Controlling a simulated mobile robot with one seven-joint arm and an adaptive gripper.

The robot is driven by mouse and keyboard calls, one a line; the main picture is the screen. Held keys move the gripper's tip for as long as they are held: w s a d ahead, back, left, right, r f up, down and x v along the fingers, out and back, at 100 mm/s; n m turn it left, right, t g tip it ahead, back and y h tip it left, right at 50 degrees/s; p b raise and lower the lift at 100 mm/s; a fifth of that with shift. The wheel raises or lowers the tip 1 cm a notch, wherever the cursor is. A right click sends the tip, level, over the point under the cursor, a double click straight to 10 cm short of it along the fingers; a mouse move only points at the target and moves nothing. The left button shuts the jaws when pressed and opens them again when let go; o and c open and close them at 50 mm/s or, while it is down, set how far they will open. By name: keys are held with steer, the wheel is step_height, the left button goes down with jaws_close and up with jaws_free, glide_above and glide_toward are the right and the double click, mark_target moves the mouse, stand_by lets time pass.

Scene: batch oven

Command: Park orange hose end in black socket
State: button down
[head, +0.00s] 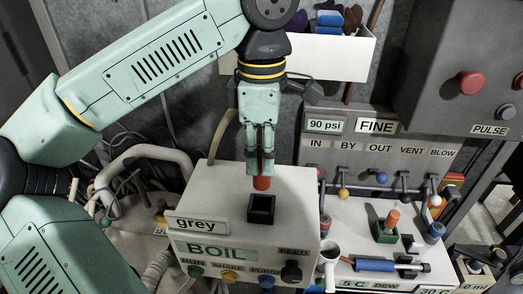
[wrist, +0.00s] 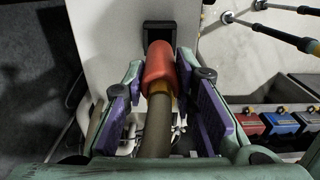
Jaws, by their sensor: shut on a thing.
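My gripper (head: 262,172) points down over the white box and is shut on the orange hose end (head: 262,183). The orange-red tip sticks out below the fingers. In the wrist view the hose end (wrist: 160,66) sits between the purple finger pads, with the dark hose running back toward the palm. The black socket (head: 261,209) is a square open holder on top of the box marked "grey". In the head view the tip is above the socket and looks apart from it. The socket (wrist: 158,28) also shows beyond the tip in the wrist view.
The white box (head: 219,256) has a BOIL display, buttons and a knob on its front. To the right, an orange peg (head: 393,219) stands in a green holder, near a blue-handled tool (head: 374,265) and valves. A white bin (head: 325,50) hangs behind.

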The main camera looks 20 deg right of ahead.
mark_target(261, 187)
steer(key=shift+f+b, duration=1.75)
steer(key=shift+f, duration=0.75)
steer(key=shift+f+b, duration=1.25)
steer(key=shift+f, duration=0.3)
stand_by(0.5)
steer(key=c, duration=1.2)
jaws_free()
